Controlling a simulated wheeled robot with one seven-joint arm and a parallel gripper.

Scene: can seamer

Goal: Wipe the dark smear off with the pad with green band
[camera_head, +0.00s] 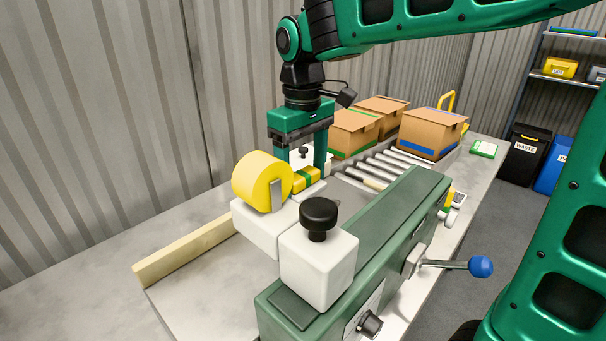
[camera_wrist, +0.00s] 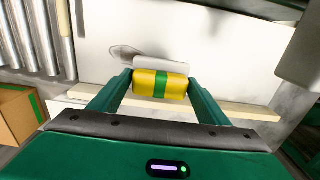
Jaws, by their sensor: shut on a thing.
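My gripper (camera_head: 304,172) is shut on the yellow pad with a green band (camera_wrist: 160,85), holding it between both fingertips. In the head view the pad (camera_head: 305,181) shows low between the fingers, just right of a big yellow roll and above the green machine's left side. In the wrist view a grey oval mark (camera_wrist: 122,51) lies on the pale surface, left of and beyond the pad; it may be the dark smear, partly hidden by a whitish piece. I cannot tell whether the pad touches the surface. No smear is clear in the head view.
The yellow roll (camera_head: 262,181) and a white block with a black knob (camera_head: 319,262) stand close by. The green machine (camera_head: 375,240) has a blue-knobbed lever (camera_head: 480,267). A pale wooden strip (camera_head: 185,249) edges the left side.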

